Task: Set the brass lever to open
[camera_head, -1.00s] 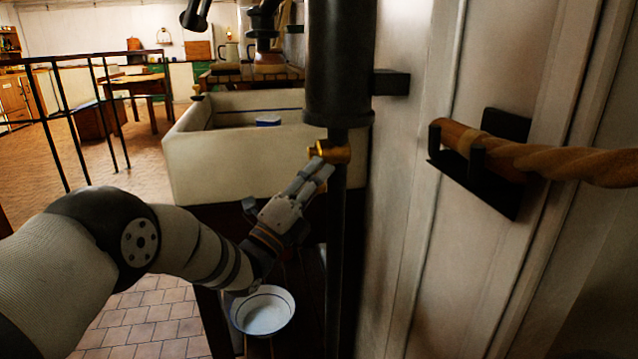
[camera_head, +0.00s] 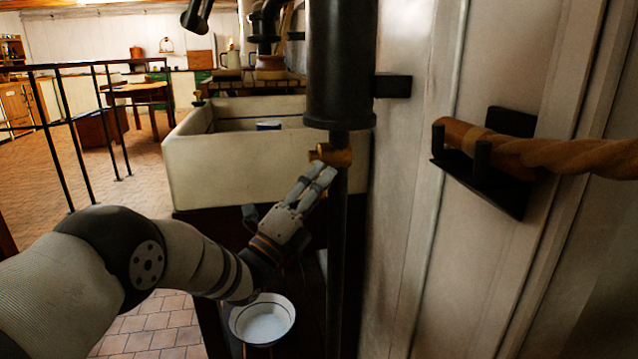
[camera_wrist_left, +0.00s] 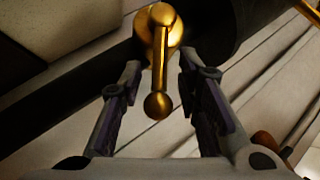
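The brass lever (camera_head: 332,155) sits on the dark vertical pipe, just below the thick black cylinder. In the left wrist view the brass lever (camera_wrist_left: 160,62) shows as a round hub with a thin rod ending in a ball. My left gripper (camera_head: 322,174) is just below the lever in the head view. In the left wrist view my left gripper (camera_wrist_left: 158,80) is open, with its two fingers apart on either side of the rod and ball. I see a gap on each side, so it does not appear to grip the lever. My right gripper is not in view.
The black cylinder (camera_head: 338,65) and pipe (camera_head: 338,260) stand close to the white wall. A white sink (camera_head: 235,170) is behind my gripper. A white bowl (camera_head: 262,320) is below.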

